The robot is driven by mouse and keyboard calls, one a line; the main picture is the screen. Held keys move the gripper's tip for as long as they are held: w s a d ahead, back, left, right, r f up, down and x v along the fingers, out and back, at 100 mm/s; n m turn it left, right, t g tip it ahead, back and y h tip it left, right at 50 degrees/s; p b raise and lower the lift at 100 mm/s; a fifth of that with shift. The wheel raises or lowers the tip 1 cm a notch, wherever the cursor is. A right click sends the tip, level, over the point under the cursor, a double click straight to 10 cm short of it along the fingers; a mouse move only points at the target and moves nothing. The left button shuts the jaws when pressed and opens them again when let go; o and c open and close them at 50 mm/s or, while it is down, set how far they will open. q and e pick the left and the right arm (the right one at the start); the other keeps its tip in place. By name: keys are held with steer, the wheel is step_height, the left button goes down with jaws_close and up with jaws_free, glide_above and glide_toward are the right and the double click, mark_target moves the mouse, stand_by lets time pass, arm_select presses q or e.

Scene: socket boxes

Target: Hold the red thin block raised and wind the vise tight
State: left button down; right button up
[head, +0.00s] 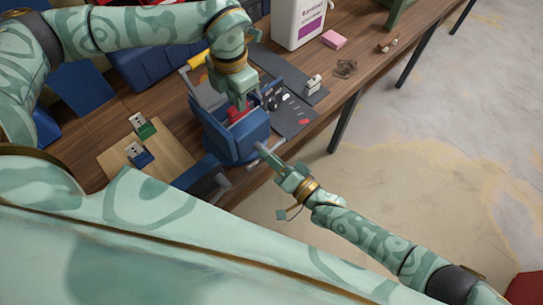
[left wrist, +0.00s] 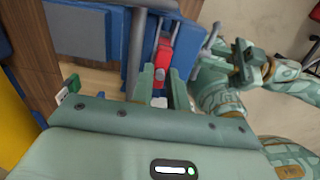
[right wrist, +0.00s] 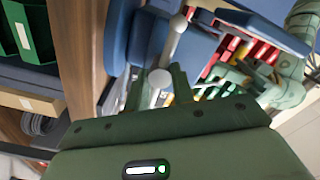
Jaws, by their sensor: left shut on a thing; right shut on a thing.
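The red thin block (head: 237,115) is gripped by my left gripper (head: 239,104), between the jaws of the blue vise (head: 252,133). My right gripper (head: 270,156) is shut at the vise's front on the grey handle bar. In the right wrist view the bar (right wrist: 171,45), with round ends, passes between the fingers.
A wooden board (head: 118,165) with a green and a blue socket box lies left of the vise. A dark mat (head: 292,118) with small parts lies right. A white container (head: 297,22) and a pink block (head: 334,39) stand farther back. Open floor lies beyond the bench's edge.

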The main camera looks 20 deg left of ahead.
steer(key=shift+f, duration=0.1)
stand_by(0.4)
steer(key=o, duration=1)
steer(key=shift+d, duration=0.15)
arm_select(q)
steer(key=c, duration=1.3)
jaws_free()
steer(key=shift+d+r, duration=0.1)
arm_select(e)
steer(key=v, duration=1.2)
arm_select(q)
steer(key=shift+o, duration=0.5)
steer(key=shift+w+r, duration=0.1)
steer(key=shift+r, duration=0.05)
steer(key=shift+c, duration=0.2)
